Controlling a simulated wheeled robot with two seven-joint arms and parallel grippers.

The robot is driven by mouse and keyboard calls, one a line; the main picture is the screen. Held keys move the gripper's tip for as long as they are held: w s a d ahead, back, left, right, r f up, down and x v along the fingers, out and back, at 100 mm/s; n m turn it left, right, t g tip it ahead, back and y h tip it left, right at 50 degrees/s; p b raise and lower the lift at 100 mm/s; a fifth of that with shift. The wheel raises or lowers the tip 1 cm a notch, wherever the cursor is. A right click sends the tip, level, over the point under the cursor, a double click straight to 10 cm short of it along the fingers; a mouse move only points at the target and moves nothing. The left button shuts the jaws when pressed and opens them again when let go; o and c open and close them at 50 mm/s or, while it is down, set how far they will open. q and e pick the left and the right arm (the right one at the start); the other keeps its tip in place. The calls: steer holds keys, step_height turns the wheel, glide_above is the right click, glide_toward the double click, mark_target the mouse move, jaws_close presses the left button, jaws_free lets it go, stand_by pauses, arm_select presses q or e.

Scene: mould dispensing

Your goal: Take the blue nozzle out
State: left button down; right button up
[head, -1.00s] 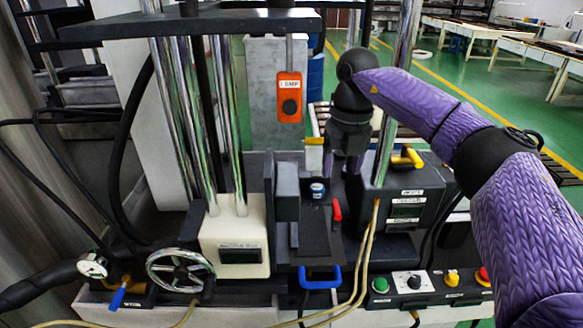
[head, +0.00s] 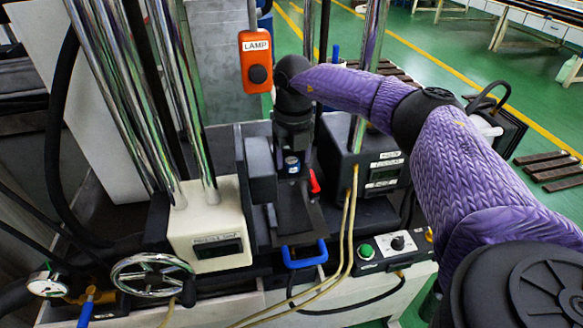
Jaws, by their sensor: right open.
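The blue nozzle (head: 292,165), a small cylinder with a blue and pale band, stands upright in the dark fixture at the middle of the machine. My right arm comes in from the right, and its black wrist points down over the nozzle. My right gripper (head: 293,157) is open at the nozzle, with its dark fingers hard to separate from the dark fixture. I cannot tell whether the fingers touch the nozzle. The nozzle's upper part is partly hidden by the gripper. My left gripper is not in view.
A red lever (head: 314,181) stands just right of the nozzle. An orange lamp box (head: 256,62) hangs above left. Steel columns (head: 137,100) rise at left, and a handwheel (head: 152,276) sits below. A blue handle (head: 304,256) and yellow hoses (head: 338,258) are in front.

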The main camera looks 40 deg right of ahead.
jaws_close()
